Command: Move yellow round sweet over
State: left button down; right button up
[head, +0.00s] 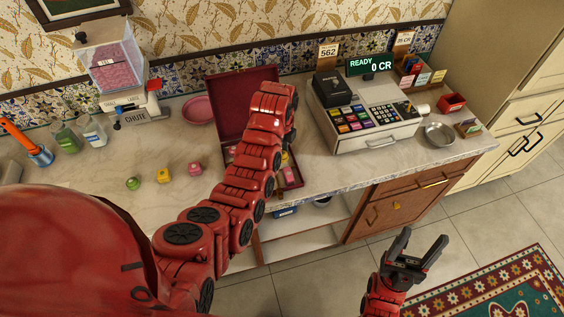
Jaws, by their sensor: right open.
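A small yellow sweet (163,175) sits on the counter between a green round sweet (133,184) and a pink sweet (194,168). The yellow one looks blocky rather than round. An open dark red box (235,103) stands right of them, with small coloured pieces inside, some yellow; my left arm covers much of it, and I cannot tell their shapes. My left arm reaches across the box; its gripper does not show. My right gripper (420,239) is open and empty, in front of the counter above the floor, far from the sweets.
A cash register (370,125) and a metal bowl (438,134) stand on the right of the counter. A pink plate (199,110), a sweet dispenser (115,70) and glass jars (92,130) stand left. The counter's front left is mostly clear.

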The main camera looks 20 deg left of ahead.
pick_arm(q)
jog(key=shift+w+a, duration=0.15)
jog(key=shift+w, duration=0.45)
jog(key=shift+w+b, duration=0.2)
jog(key=shift+b, duration=0.15)
notch_tip(320, 180, down, 3)
jog(key=shift+r+p, duration=0.2)
jog(key=shift+p, duration=1)
jog(key=shift+f, duration=0.4)
jog(key=shift+f, duration=0.2)
jog(key=shift+c, duration=2)
grip_release()
jog(key=shift+r, duration=0.1)
